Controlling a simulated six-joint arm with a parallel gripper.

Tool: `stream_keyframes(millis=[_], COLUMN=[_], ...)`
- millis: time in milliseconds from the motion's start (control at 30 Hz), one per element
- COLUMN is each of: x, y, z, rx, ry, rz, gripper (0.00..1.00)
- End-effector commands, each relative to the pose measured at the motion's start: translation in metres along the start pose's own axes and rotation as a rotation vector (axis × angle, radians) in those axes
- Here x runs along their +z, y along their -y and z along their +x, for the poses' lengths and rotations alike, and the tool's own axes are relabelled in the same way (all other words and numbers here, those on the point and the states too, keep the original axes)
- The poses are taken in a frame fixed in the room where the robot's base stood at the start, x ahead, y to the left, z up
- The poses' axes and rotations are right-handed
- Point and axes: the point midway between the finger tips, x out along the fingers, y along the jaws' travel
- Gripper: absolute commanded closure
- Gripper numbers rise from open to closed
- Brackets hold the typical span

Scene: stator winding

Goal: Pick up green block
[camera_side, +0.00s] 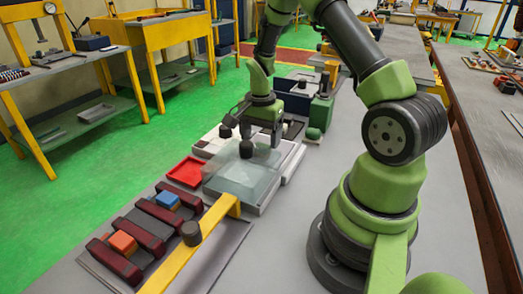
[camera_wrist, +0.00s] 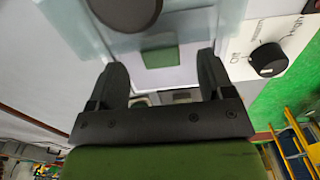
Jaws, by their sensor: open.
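In the wrist view a green block (camera_wrist: 160,57) shows as a small flat green patch on a pale surface, at the edge of a translucent pane. My gripper (camera_wrist: 160,66) is open, and the block appears between and just beyond its fingertips. I cannot tell the height left between them. In the side view my gripper (camera_side: 237,141) points down over the clear box, with nothing seen held. The block under it is not clearly visible there.
A translucent box (camera_side: 243,181) stands below my gripper. A red tray (camera_side: 186,172) is left of it. A dark red rack (camera_side: 165,215) in front holds an orange block (camera_side: 123,243) and a blue block (camera_side: 167,199). A yellow bar (camera_side: 190,250) runs alongside. A black knob (camera_wrist: 267,59) shows right.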

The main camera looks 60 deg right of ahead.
Motion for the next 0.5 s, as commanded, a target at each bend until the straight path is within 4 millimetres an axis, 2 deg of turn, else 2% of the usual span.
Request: stream_keyframes(millis=[100,200,500], x=[0.000,0.000,0.000], y=[-0.001,0.000,0.000], z=[0.021,0.032,0.037], rx=[0.005,0.003,-0.001], ry=[0.003,0.002,0.001], rz=[-0.002,-0.001,-0.001], gripper=[0.26,0.26,0.26])
